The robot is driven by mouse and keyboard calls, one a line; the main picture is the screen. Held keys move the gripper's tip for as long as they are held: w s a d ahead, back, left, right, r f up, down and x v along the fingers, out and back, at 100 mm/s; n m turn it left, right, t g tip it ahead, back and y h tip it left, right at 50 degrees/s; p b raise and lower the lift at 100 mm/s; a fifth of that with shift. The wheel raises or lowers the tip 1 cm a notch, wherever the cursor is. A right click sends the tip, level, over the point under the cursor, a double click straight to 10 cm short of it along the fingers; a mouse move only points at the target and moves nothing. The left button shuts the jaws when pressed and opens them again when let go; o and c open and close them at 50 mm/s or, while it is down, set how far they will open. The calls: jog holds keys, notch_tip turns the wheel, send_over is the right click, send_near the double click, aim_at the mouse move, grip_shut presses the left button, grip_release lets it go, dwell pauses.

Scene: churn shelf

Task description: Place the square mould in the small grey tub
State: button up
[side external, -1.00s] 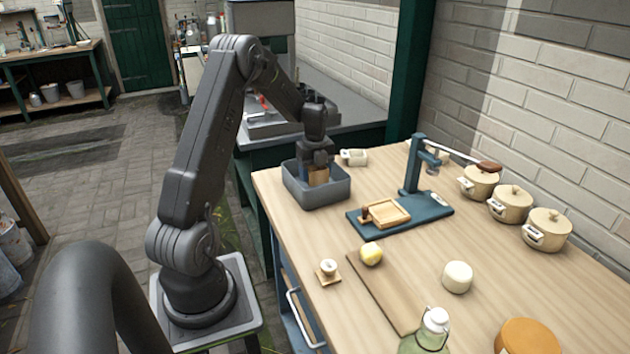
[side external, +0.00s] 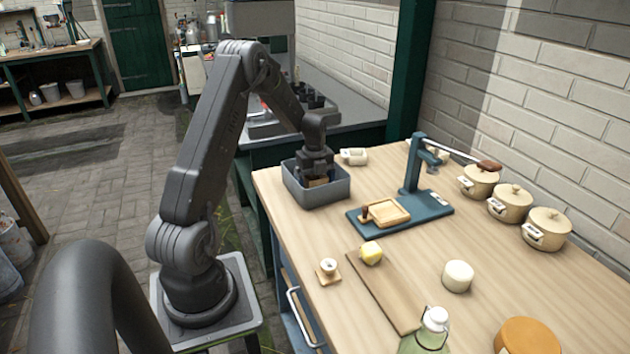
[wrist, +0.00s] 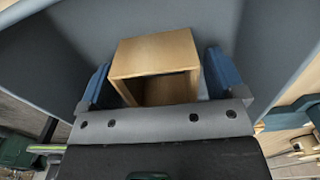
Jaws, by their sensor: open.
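The square mould is a small light-wood box with an open hollow side; it shows large in the wrist view (wrist: 155,52) and as a small wooden patch in the side view (side external: 317,182). It is inside the small grey tub (side external: 322,197), whose grey walls also surround it in the wrist view (wrist: 270,50). My gripper (side external: 316,174) points down into the tub, over the mould. Its blue fingers (wrist: 157,68) are open, one on each side of the mould, with narrow gaps showing. The mould's lower part is hidden.
A blue press stand (side external: 432,210) with a shallow wooden tray (side external: 386,212) is right of the tub. A white object (side external: 354,157) lies just behind the tub. Several lidded cream pots (side external: 510,204) line the wall. A board (side external: 385,290) lies nearer the front.

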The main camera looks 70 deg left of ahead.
notch_tip(320, 180, up, 11)
jog(key=w+d+r+n, duration=0.1)
jog(key=d+r+n, duration=0.2)
jog(key=d+r, duration=0.45)
jog(key=s+d+r+n+t+y, duration=0.1)
jog(key=s+d+r+n, duration=0.15)
jog(key=d, duration=0.45)
jog(key=s+d+r+n+t, duration=0.1)
jog(key=d+r+n+t, duration=0.15)
jog(key=d, duration=0.45)
jog(key=s+d+n+t+h, duration=0.1)
jog(key=s+d+n+t, duration=0.1)
jog(key=s+d+n, duration=0.8)
jog(key=s+d, duration=0.2)
jog(key=d, duration=0.2)
jog(key=shift+s+d+f, duration=0.2)
jog(key=shift+s+f, duration=0.05)
jog(key=shift+s, duration=0.1)
